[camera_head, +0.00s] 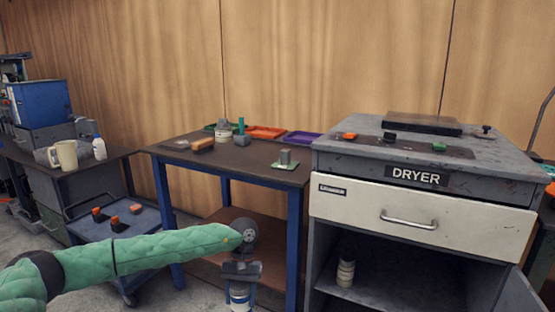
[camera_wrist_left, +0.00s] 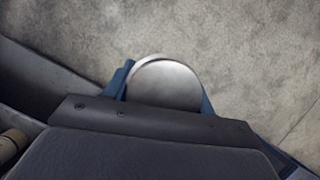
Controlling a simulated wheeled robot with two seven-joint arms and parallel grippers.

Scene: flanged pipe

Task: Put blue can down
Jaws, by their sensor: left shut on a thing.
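The blue can (camera_head: 240,298) is a short can with a white and blue label, low in the head view near the bottom edge. My left gripper (camera_head: 240,286) points down, shut on it, with a blue finger on each side. The left wrist view shows the can's round silver top (camera_wrist_left: 165,83) between the fingers, with grey floor beyond. The can hangs in front of the blue-legged table (camera_head: 165,152), below the tabletop. Its lower end is cut off by the picture edge. My right gripper is not in view.
The tabletop holds a brush (camera_head: 203,145), another can (camera_head: 222,131), an orange tray (camera_head: 266,132), a purple tray (camera_head: 302,137) and a green pad (camera_head: 285,165). A grey DRYER cabinet (camera_head: 420,175) stands right, with a can (camera_head: 346,271) inside. A low cart (camera_head: 140,222) stands left.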

